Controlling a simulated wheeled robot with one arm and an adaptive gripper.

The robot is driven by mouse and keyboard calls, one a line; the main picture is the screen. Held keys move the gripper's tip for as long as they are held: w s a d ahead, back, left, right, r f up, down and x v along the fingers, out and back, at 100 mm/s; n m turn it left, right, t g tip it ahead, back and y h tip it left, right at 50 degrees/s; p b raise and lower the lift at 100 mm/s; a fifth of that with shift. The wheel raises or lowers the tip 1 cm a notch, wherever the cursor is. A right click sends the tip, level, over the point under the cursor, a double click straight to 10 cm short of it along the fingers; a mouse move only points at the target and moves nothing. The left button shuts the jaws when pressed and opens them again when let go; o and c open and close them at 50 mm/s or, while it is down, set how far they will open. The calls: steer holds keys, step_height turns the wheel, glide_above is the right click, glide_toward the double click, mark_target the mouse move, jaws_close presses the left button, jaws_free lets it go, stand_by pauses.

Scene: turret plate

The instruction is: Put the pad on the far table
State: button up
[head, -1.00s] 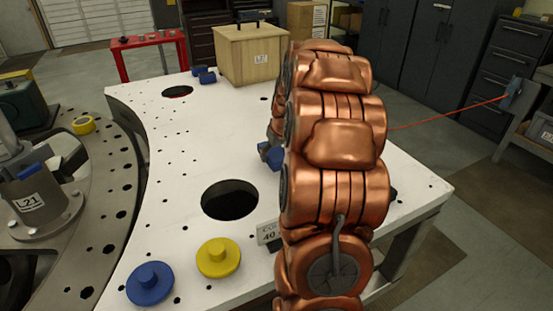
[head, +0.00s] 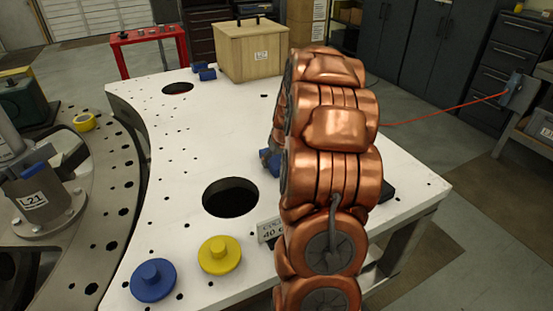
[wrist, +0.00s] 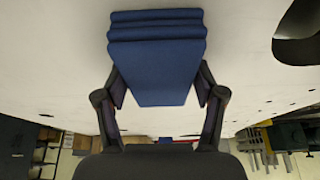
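A blue pad with stepped layers (wrist: 155,75) fills the space between the fingers of my gripper (wrist: 160,85) in the wrist view. Both fingertips appear to press on its sides. In the head view my copper arm hides most of the gripper; a small blue piece (head: 267,162) shows at the arm's left edge above the white table (head: 170,130). Whether the pad touches the tabletop cannot be told. A red table (head: 150,50) stands at the back left with small things on top.
On the white table are a blue knobbed disc (head: 153,281), a yellow one (head: 219,254), a large hole (head: 230,196), small blue blocks (head: 203,71), a wooden crate (head: 252,50) and a partly hidden sign (head: 270,230). A red line (head: 440,115) runs right to a post.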

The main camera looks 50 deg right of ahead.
steer(key=o, duration=0.4)
steer(key=shift+r, duration=0.15)
steer(key=shift+r, duration=0.15)
steer(key=b+v, duration=0.3)
steer(key=v, duration=0.9)
steer(key=s+a+n+g+y, duration=0.1)
steer(key=s+a, duration=0.1)
steer(key=a, duration=1.2)
steer(key=s+a+f+g, duration=0.1)
steer(key=s+a, duration=0.3)
steer(key=a, duration=0.2)
steer(key=s+a+f+n+g, duration=0.1)
steer(key=s+a, duration=0.3)
steer(key=a, duration=0.1)
steer(key=s+a+f+n+g+y, duration=0.1)
steer(key=s+a+f, duration=0.1)
steer(key=s+a, duration=0.2)
steer(key=shift+s+a, duration=0.15)
steer(key=shift+a, duration=1.2)
steer(key=s+a+f+g, duration=0.1)
steer(key=s+a, duration=0.1)
steer(key=s, duration=0.3)
steer(key=s+a+f+g, duration=0.1)
steer(key=s+a, duration=0.1)
steer(key=s, duration=0.4)
steer(key=shift+s+f+n+h, duration=0.15)
steer(key=shift+f+n+h, duration=0.15)
steer(key=shift+n, duration=0.1)
